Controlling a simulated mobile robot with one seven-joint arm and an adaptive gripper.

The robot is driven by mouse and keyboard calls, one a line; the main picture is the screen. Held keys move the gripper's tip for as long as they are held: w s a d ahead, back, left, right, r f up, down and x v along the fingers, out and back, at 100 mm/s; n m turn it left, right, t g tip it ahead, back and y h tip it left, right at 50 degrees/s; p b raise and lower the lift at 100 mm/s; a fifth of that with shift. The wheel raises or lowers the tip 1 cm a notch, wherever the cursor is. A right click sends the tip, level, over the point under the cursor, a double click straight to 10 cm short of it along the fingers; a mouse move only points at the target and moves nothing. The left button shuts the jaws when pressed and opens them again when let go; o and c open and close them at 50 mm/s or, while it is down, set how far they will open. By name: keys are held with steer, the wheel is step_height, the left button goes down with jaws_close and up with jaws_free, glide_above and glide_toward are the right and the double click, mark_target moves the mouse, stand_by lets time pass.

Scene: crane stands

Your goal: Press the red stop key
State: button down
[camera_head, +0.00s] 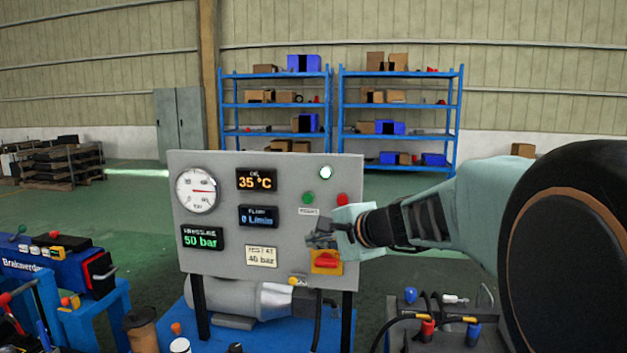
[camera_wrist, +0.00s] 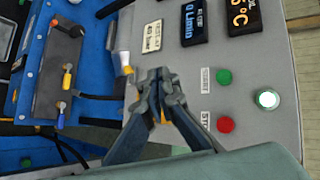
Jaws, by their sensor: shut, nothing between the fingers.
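The red stop key (camera_head: 343,199) is a round red button at the right of the grey control panel (camera_head: 215,262). In the wrist view the red key (camera_wrist: 226,124) sits beside a partly hidden label, right of my fingers. My gripper (camera_head: 320,240) is shut and empty in front of the panel, below and slightly left of the red key. In the wrist view its closed fingertips (camera_wrist: 160,76) stand clear of the key. I cannot tell whether they touch the panel. A green button (camera_head: 308,198) with a label below it sits left of the red key.
A red rotary switch on a yellow plate (camera_head: 326,262) is just below my gripper. A lit white lamp (camera_head: 325,172) is above the buttons. The displays read 35 °C, 0 L/min and 50 bar; a plate (camera_head: 261,256) reads 40 bar. A blue bench (camera_head: 90,300) stands left.

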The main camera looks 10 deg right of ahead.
steer(key=d+r+m+h+p, duration=0.1)
steer(key=d+r+m+p, duration=0.1)
steer(key=d+r+m, duration=0.1)
steer(key=shift+w+d+r+m+t, duration=0.4)
steer(key=shift+d+r, duration=0.35)
steer(key=shift+d, duration=0.4)
steer(key=shift+w, duration=0.15)
